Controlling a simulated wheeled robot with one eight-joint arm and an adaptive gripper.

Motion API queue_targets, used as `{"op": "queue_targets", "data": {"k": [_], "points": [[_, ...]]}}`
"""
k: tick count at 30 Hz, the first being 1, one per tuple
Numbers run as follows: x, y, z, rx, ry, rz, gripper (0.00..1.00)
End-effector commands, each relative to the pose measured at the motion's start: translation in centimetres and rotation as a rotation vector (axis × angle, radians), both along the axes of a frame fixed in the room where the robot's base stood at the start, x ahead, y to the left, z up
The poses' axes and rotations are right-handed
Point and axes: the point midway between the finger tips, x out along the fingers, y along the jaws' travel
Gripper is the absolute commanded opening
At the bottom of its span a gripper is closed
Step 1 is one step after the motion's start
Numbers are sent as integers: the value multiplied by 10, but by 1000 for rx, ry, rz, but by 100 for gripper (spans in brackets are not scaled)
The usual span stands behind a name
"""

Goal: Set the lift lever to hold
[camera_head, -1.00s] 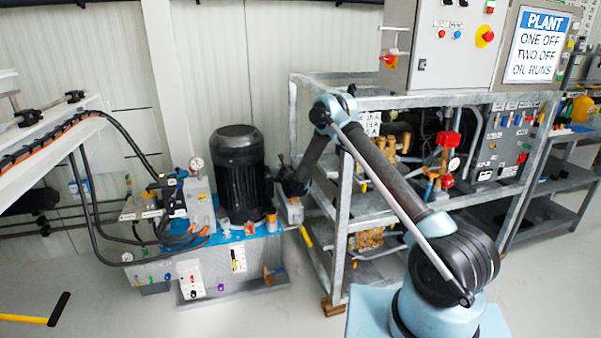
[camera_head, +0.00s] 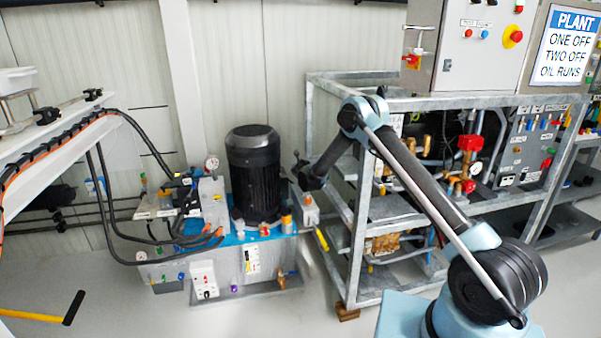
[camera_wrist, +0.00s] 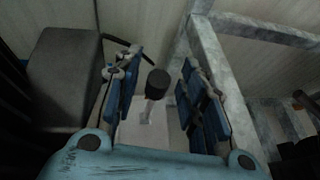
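In the wrist view, a lever with a black knob (camera_wrist: 157,82) on a pale shaft rises between the fingers of my gripper (camera_wrist: 158,88). The fingers have blue pads and stand apart, with a gap on both sides of the knob. No label shows on this lever, and its setting cannot be read. In the head view, my gripper (camera_head: 303,183) is at the right of the black motor, just above a small pale block (camera_head: 309,209). The fingers are too small to make out there.
The black motor (camera_head: 253,175) stands close left of my gripper on the blue-topped hydraulic unit (camera_head: 232,238). The grey metal frame (camera_head: 357,250) is close on the right. A yellow handle with a black grip (camera_head: 73,307) is at the lower left. Floor in front is clear.

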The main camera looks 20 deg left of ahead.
Motion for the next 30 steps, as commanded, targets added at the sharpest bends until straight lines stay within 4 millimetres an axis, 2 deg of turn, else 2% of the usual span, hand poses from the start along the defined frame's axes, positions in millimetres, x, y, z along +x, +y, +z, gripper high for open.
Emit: {"op": "queue_targets", "data": {"k": [11,24,30], "points": [[-10,-1,4,1,0,2,38],[-69,-29,34,1,1,3,38],[-90,-39,44,0,1,2,38]]}}
